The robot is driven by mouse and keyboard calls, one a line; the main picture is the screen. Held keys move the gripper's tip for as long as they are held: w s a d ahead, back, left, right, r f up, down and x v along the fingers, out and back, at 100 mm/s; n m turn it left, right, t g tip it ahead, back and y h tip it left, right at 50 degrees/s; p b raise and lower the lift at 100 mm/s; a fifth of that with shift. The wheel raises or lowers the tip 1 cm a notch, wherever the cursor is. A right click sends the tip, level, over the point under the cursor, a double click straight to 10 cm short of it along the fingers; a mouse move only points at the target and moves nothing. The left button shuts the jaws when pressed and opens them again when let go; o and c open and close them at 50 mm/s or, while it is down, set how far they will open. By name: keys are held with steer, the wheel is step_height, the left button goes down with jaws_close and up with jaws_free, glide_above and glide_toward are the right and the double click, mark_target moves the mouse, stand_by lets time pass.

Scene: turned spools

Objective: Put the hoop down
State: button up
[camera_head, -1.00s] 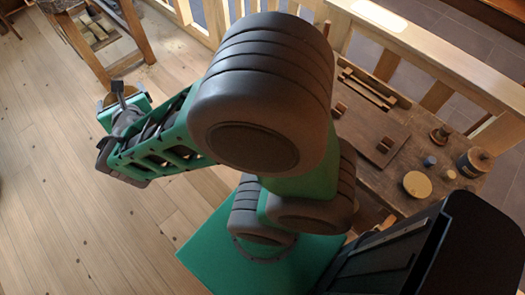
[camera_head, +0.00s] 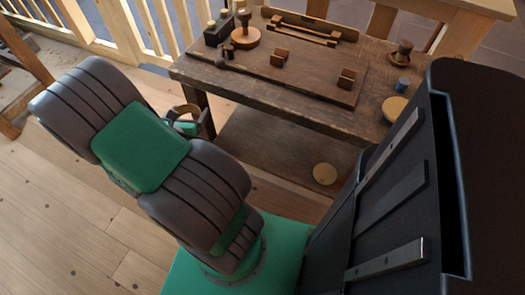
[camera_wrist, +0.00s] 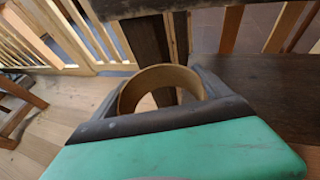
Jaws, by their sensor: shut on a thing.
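The hoop (camera_wrist: 164,74) is a tan ring with a thin, wide band. In the wrist view it sits between the two dark fingers of my gripper (camera_wrist: 160,92), which is shut on it. Floor and a dark table leg show through and behind the ring. In the head view my gripper (camera_head: 188,122) is small and partly hidden behind my arm, by the left front corner of the wooden workbench (camera_head: 300,112). The hoop looks held in the air, clear of the bench; its height is hard to tell.
On the bench lie a raised board with two small blocks (camera_head: 346,79), a spool on a round base (camera_head: 245,37), a dark box (camera_head: 219,29), another spool (camera_head: 401,53), a blue cylinder (camera_head: 402,85) and a pale disc (camera_head: 395,107). A disc (camera_head: 325,174) lies on the lower shelf. A railing stands behind.

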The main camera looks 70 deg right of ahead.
steer(key=s+d+f+m+g+b, duration=0.45)
steer(key=s+f+b, duration=0.25)
steer(key=s+f, duration=0.6)
steer(key=b, duration=0.7)
glide_above(243, 127)
steer(key=shift+n, duration=0.25)
steer(key=f, duration=0.9)
steer(key=shift+s+a+f, duration=0.1)
steer(key=shift+s+a, duration=0.05)
steer(key=shift+a, duration=0.05)
step_height(243, 127, down, 4)
steer(key=b, duration=0.3)
steer(key=shift+d+r, duration=0.15)
steer(key=shift+r, duration=0.3)
steer(key=shift+f, duration=0.15)
steer(key=o, duration=1.3)
